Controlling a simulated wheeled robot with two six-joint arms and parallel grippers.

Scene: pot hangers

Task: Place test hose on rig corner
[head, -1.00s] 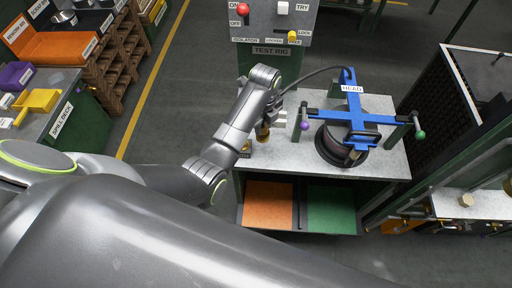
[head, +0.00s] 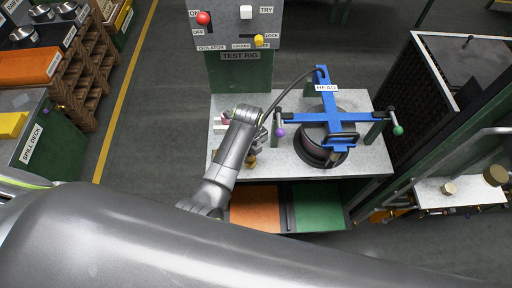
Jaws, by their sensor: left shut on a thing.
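The test hose (head: 287,93) is a dark curved line. It runs from the blue frame labelled HEAD (head: 327,88) down left to my left gripper (head: 263,136). The gripper is shut on the hose end, over the left part of the grey test rig table (head: 375,160). The arm's wrist hides much of the fingers and the hose end, so I cannot tell whether the end touches the table. My right gripper is not in view.
A brass fitting (head: 250,160) stands close below the gripper. A small pink item (head: 226,118) lies left of the wrist. A dark round vessel (head: 318,150) sits under the blue frame. The control panel (head: 235,25) stands behind. The table's right end is clear.

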